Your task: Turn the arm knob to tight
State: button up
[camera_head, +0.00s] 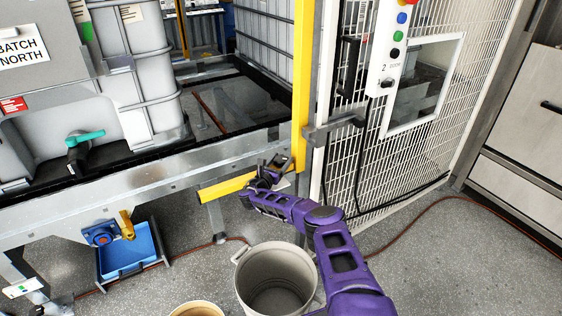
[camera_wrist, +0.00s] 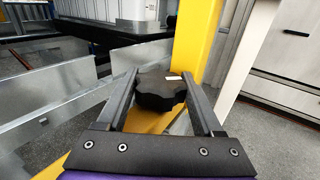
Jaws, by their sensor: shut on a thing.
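The arm knob (camera_wrist: 160,91) is a black, lobed knob with a small white mark on top, seen in the wrist view between my gripper's two fingers. My gripper (camera_wrist: 163,80) is shut on it, with a finger on its left and right sides. In the head view my gripper (camera_head: 272,170) is at the yellow arm (camera_head: 228,187), near the foot of the yellow post (camera_head: 302,85). The knob is mostly hidden by the gripper there. No tight or loose marking can be read.
A grey bin (camera_head: 277,280) stands on the floor below my arm. A blue tray (camera_head: 130,252) lies at the lower left under the metal frame. A white mesh panel (camera_head: 430,120) and a button box (camera_head: 397,45) stand to the right.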

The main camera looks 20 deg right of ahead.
jog(key=shift+m+g+h, duration=0.4)
jog(key=shift+g+h, duration=0.1)
jog(key=shift+g, duration=0.1)
jog(key=o, duration=1.1)
jog(key=p+v, duration=0.1)
jog(key=v, duration=1.6)
jog(key=shift+s, duration=0.25)
jog(key=shift+a, duration=0.15)
